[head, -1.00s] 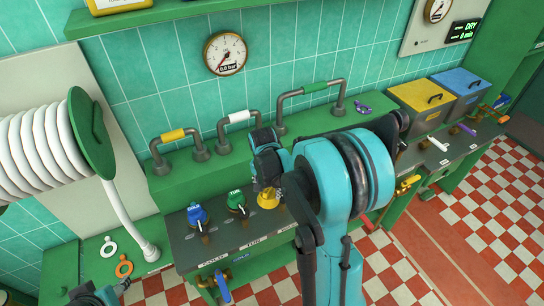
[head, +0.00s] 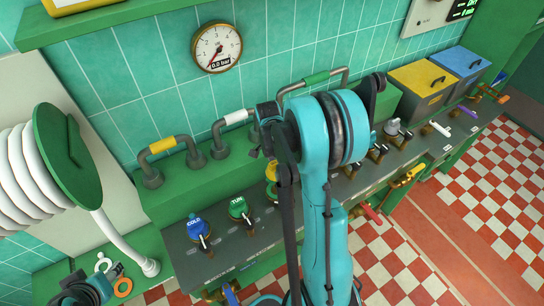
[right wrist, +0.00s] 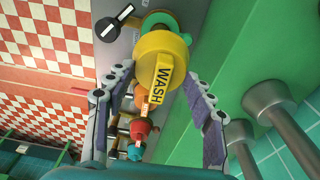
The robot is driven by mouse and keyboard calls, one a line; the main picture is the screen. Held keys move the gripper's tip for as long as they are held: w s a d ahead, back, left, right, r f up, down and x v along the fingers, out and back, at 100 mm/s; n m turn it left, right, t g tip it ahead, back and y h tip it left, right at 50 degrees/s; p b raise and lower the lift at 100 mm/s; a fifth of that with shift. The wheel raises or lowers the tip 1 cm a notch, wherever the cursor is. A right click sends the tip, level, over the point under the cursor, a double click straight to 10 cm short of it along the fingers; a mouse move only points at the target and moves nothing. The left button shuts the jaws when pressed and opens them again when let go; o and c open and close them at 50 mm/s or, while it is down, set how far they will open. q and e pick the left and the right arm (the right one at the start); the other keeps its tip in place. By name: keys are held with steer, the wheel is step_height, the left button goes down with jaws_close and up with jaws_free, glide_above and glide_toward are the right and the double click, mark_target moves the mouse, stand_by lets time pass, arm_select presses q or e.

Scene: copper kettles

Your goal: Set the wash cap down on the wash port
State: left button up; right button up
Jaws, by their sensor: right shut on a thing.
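The yellow wash cap (right wrist: 155,62), marked WASH, is between the fingers of my right gripper (right wrist: 158,78) in the right wrist view. The gripper is shut on it. In the head view the cap (head: 272,171) is partly hidden behind my right arm and appears above the valve panel. A green round part (head: 272,191) shows just below it. In the right wrist view a green part (right wrist: 178,24) lies behind the cap; I cannot tell whether it is the wash port. My left gripper (head: 100,277) is at the lower left, partly cut off, its opening unclear.
Blue COLD (head: 198,228) and green TUN (head: 239,208) caps stand left of the wash cap. A red cap (right wrist: 141,130) stands farther along the row. Pipe handles (head: 230,120) rise behind. An orange ring (head: 123,287) lies near my left gripper.

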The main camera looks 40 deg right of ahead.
steer(key=shift+s+f+b, duration=0.3)
steer(key=shift+f+b, duration=0.15)
steer(key=shift+f, duration=0.2)
steer(key=b, duration=0.6)
glide_above(277, 185)
steer(key=f, duration=0.8)
steer(key=shift+s+a+f, duration=0.1)
steer(key=shift+a+f, duration=0.15)
steer(key=shift+f, duration=0.15)
steer(key=shift+f+b, duration=0.2)
steer(key=shift+b, duration=0.1)
steer(key=shift+f+b, duration=0.15)
steer(key=shift+b, duration=0.15)
steer(key=shift+f+b, duration=0.4)
steer(key=o, duration=1.2)
steer(key=shift+c, duration=0.2)
